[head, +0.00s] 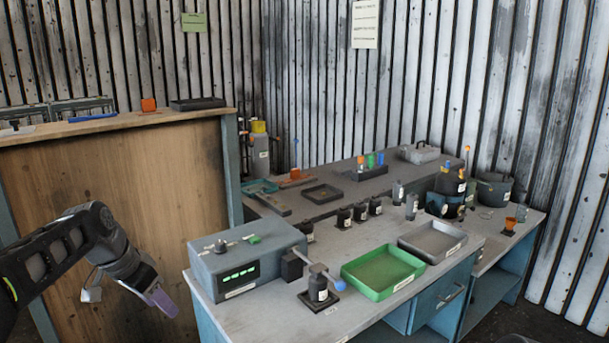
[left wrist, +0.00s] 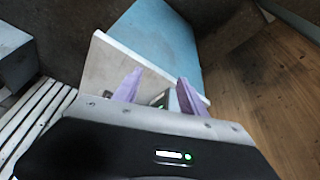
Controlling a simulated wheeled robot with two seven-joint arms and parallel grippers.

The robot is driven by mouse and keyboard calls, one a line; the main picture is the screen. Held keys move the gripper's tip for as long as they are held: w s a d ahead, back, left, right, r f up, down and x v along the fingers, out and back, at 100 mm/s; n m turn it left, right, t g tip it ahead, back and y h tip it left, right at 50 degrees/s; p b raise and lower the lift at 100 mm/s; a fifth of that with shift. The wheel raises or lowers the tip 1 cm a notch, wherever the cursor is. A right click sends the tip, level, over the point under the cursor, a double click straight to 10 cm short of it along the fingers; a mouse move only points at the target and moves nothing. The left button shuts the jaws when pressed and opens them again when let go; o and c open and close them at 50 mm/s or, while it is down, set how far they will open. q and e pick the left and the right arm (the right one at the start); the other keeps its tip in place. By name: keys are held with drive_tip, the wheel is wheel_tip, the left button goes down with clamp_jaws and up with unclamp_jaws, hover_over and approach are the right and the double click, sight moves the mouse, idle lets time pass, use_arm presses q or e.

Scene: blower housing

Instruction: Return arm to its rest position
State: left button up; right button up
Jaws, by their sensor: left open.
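My left gripper (head: 162,301) hangs at the lower left of the head view, fingers pointing down and to the right. It is in the air in front of the wooden panel, left of the workbench's near corner and apart from it. In the left wrist view its two purple fingers (left wrist: 158,92) stand apart with nothing held between them. A corner of the pale benchtop (left wrist: 108,65) shows behind the fingers there. My right gripper is not in view.
The workbench (head: 262,317) holds a grey device (head: 247,262), a dark bottle with a lever (head: 317,285), a green tray (head: 382,272) and a grey tray (head: 432,241). A wooden-panelled counter (head: 120,185) stands at the left. Several small bottles stand farther back.

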use_arm(q)
drive_tip(key=s+d+f+n+g, duration=0.15)
drive_tip(key=d+f, duration=0.25)
drive_tip(key=f, duration=0.6)
drive_tip(key=s+d+f+n+h, duration=0.1)
drive_tip(key=s+d+f, duration=0.1)
drive_tip(key=d+f, duration=0.5)
drive_tip(key=s+d+f+n, duration=0.1)
drive_tip(key=s+d+f, duration=0.1)
drive_tip(key=f, duration=1)
drive_tip(key=s+d+f+n, duration=0.1)
drive_tip(key=s+d+f, duration=0.2)
drive_tip(key=s, duration=0.5)
drive_tip(key=s+d+f+n+g, duration=0.1)
drive_tip(key=s+d+f, duration=0.3)
drive_tip(key=s, duration=0.5)
drive_tip(key=s+d+f+n, duration=0.2)
drive_tip(key=s+f, duration=0.4)
drive_tip(key=s, duration=0.3)
drive_tip(key=shift+s+d+f+g+h, duration=0.2)
drive_tip(key=shift+d+f+g+h, duration=0.2)
drive_tip(key=shift+d, duration=0.25)
